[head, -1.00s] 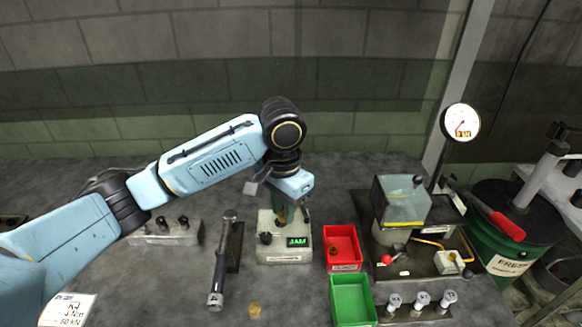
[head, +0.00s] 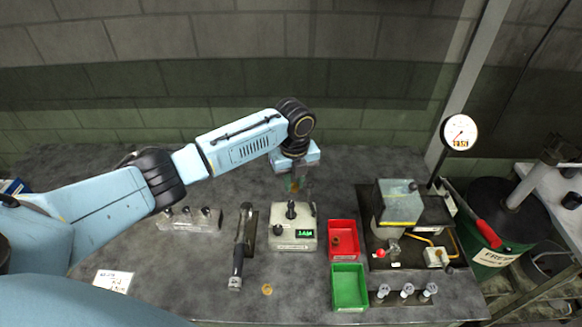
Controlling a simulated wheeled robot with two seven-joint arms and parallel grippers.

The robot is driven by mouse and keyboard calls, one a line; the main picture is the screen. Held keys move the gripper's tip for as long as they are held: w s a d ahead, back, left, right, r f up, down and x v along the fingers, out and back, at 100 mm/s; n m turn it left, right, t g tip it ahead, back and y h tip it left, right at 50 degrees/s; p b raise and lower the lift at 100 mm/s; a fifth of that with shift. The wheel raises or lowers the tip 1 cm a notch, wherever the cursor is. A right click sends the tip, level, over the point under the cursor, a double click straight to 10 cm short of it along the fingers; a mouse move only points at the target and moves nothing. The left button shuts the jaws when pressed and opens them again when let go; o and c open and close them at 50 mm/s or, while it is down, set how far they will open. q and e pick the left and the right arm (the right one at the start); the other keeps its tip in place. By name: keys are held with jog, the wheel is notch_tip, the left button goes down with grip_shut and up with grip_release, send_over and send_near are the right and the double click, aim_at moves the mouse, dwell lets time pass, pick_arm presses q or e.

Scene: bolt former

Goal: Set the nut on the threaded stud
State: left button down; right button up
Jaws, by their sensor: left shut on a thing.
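My left gripper (head: 297,183) points down just behind a grey box with a green display (head: 296,234). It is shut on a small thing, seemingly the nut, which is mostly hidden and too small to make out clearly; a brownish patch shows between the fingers. A dark upright post, seemingly the threaded stud (head: 291,210), stands on top of the grey box, just in front of and below the gripper. The gripper appears apart from it. My right gripper is not in view.
A red bin (head: 342,226) with a dark round piece in it and a green bin (head: 349,287) stand right of the box. A wrench-like tool (head: 240,246) lies left of it. A press with a gauge (head: 459,132) stands at the right. A small tan disc (head: 267,289) lies in front.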

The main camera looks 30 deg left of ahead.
aim_at(291, 202)
pick_arm(q)
jog(key=m, duration=0.2)
jog(key=a+m+p, duration=0.1)
jog(key=shift+w+m, duration=0.2)
jog(key=shift+m, duration=0.2)
notch_tip(291, 202, down, 4)
jog(key=b, duration=0.3)
jog(key=shift+f+b, duration=0.65)
jog(key=shift+r, duration=0.1)
jog(key=shift+p, duration=0.45)
jog(key=shift+f+b, duration=1.05)
jog(key=shift+f, duration=0.4)
dwell(0.4)
jog(key=c, duration=1.2)
grip_release()
